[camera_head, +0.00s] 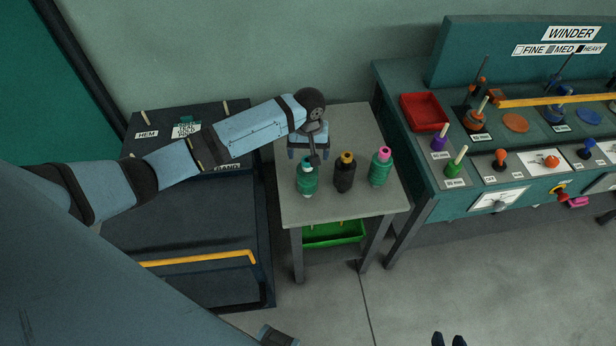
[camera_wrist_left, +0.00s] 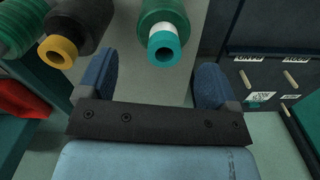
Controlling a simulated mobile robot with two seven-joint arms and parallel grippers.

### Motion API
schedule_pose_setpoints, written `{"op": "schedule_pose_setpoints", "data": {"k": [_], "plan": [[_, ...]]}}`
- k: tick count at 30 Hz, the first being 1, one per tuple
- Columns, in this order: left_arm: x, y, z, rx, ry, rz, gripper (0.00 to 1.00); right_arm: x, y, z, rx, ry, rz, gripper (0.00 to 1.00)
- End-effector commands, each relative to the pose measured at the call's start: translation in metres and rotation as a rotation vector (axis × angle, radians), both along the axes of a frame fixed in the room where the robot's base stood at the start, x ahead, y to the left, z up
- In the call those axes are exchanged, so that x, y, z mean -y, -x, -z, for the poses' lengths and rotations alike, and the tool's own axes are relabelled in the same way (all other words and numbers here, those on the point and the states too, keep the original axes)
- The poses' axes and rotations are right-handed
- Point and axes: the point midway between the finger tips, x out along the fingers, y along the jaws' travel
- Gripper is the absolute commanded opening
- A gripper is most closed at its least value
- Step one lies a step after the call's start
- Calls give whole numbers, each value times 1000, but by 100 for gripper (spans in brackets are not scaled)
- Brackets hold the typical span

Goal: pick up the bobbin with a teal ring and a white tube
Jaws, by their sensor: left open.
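The bobbin with a teal ring and a white tube (camera_head: 307,181) stands upright, wound with green thread, at the left of the small table's row. In the left wrist view its teal-ringed end (camera_wrist_left: 165,45) points toward me, between my fingers in the picture. My left gripper (camera_head: 308,150) is open and empty, just behind and above this bobbin; it also shows in the left wrist view (camera_wrist_left: 154,68). I see no contact. The gripper's dark parts partly overlap the bobbin's top in the head view.
A black bobbin with a yellow ring (camera_head: 345,174) and a green one with a pink top (camera_head: 381,167) stand to the right on the grey table (camera_head: 350,207). A green tray (camera_head: 335,234) is below. The winder bench (camera_head: 475,205) is right, a dark cabinet (camera_head: 215,225) left.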

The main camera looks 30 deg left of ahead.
Motion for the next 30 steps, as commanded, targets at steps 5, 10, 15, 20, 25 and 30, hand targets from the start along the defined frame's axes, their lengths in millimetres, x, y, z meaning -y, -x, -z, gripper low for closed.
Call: {"op": "schedule_pose_setpoints", "data": {"k": [5,10,15,20,25,30], "plan": [[-1,0,12,-2,-1,0,85,0,-3,-3,6,0,0,36],[-5,0,37,-2,-2,-1,85,0,-4,-8,9,0,0,36],[-5,0,56,0,-1,0,85,0,-5,-10,14,-1,1,36],[-5,0,58,1,0,2,85,0,-5,-10,14,-1,1,36],[-5,0,58,1,0,1,69,0,-4,-9,12,-1,1,36],[-5,0,58,1,0,1,30,1,-4,-7,9,0,1,36]]}}
